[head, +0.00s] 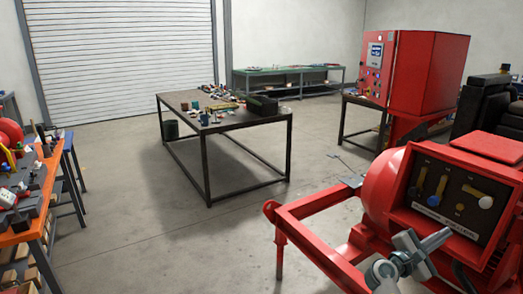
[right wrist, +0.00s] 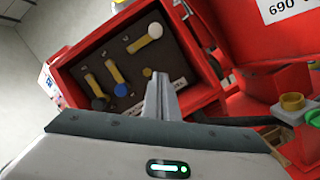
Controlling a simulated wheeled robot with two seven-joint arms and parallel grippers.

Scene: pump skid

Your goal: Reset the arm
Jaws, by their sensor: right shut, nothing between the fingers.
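My right gripper (head: 446,236) is in the lower right of the head view, in front of a red pump skid (head: 385,190). Its fingers are together with nothing between them, and they also show in the right wrist view (right wrist: 160,88). They point toward a dark valve panel (head: 450,200) set in a red box, which also shows in the right wrist view (right wrist: 100,65). The panel carries several levers with yellow shafts, one with a blue knob (right wrist: 120,90) and one with a cream knob (right wrist: 155,30). Any gap between fingertips and panel is hard to judge. My left gripper is out of view.
A red control cabinet (head: 430,75) stands behind the skid. A red frame rail (head: 310,205) runs left of my gripper. A dark table (head: 190,104) with tools stands mid-room, an orange bench (head: 45,195) at left. The floor between them is clear.

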